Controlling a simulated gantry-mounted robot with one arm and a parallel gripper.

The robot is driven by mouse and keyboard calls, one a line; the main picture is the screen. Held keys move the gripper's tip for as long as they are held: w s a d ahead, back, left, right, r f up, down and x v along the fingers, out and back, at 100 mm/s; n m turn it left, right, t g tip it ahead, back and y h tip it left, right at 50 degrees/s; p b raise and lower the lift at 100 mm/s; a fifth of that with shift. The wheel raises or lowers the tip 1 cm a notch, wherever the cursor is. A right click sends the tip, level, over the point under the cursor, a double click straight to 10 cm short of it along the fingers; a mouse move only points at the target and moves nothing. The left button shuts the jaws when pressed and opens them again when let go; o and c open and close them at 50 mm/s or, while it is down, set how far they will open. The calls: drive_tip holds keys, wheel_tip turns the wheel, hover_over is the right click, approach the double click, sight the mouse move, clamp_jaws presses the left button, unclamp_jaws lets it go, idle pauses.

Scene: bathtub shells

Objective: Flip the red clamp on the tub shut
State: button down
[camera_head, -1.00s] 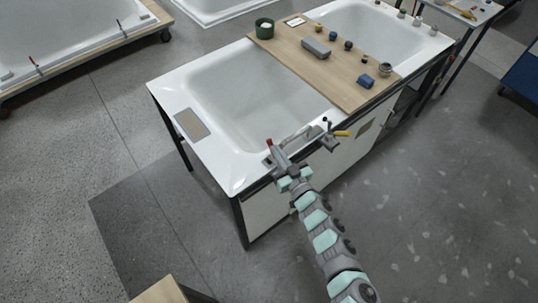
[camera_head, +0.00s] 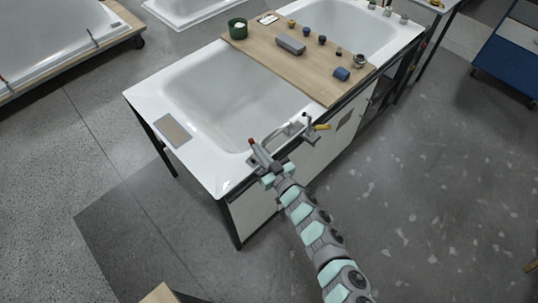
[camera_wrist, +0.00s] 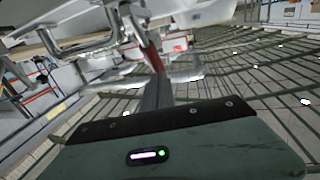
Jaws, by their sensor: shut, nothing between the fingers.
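The white tub (camera_head: 150,100) stands on a dark frame with a wooden board across it. The red clamp (camera_head: 250,141) shows as a small red tip at the tub's near rim, beside a grey grab bar (camera_head: 290,130). My gripper (camera_head: 262,160) is at that rim, right by the red tip, shut and empty. In the wrist view the red part (camera_wrist: 153,55) is just beyond the dark closed fingers (camera_wrist: 158,93), partly behind them. I cannot tell if they touch. The clamp's lever position is unclear, as the gripper covers much of it.
A second clamp with a yellow handle (camera_head: 321,127) sits to the right on the same rim. The wooden board (camera_head: 275,62) carries a green pot (camera_head: 238,29), a grey block (camera_head: 291,44) and several small items.

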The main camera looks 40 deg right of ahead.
drive_tip(key=s+a+r+p, duration=0.1)
drive_tip(key=s+r+p, duration=0.2)
drive_tip(key=s+r, duration=0.4)
drive_tip(key=s, duration=0.4)
drive_tip(key=shift+s+a+r, duration=0.2)
drive_tip(key=shift+a+r, duration=0.15)
drive_tip(key=shift+r, duration=0.05)
drive_tip(key=shift+a, duration=0.1)
